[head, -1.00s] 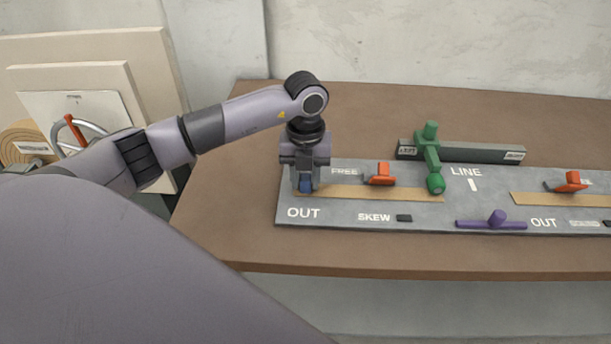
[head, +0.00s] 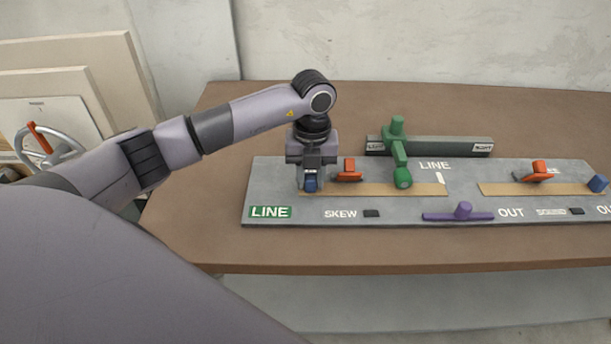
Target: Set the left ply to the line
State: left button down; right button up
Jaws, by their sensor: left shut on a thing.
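My left gripper (head: 311,188) is shut on a blue knob (head: 311,183) at the left end of the left ply (head: 375,189), a tan strip lying on the grey board (head: 262,186). The ply's right end reaches just beyond the white line mark (head: 439,178) under the upper LINE label. The lower left sign (head: 270,212) reads LINE in white on green. An orange clamp (head: 348,171) is right beside the gripper, and a green lever (head: 402,176) hangs over the ply. My right gripper is not in view.
A dark beam (head: 455,146) stands behind. The brown table (head: 500,255) is clear in front.

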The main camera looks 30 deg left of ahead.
pick_arm(q)
jog(key=shift+w+d, duration=0.1)
jog(key=shift+d, duration=0.15)
jog(key=c, duration=1.2)
grip_release()
jog(key=shift+o, duration=1.4)
jog(key=shift+d, duration=0.1)
jog(key=shift+r, duration=0.35)
notch_tip(320, 180, up, 7)
jog(key=shift+f, duration=0.2)
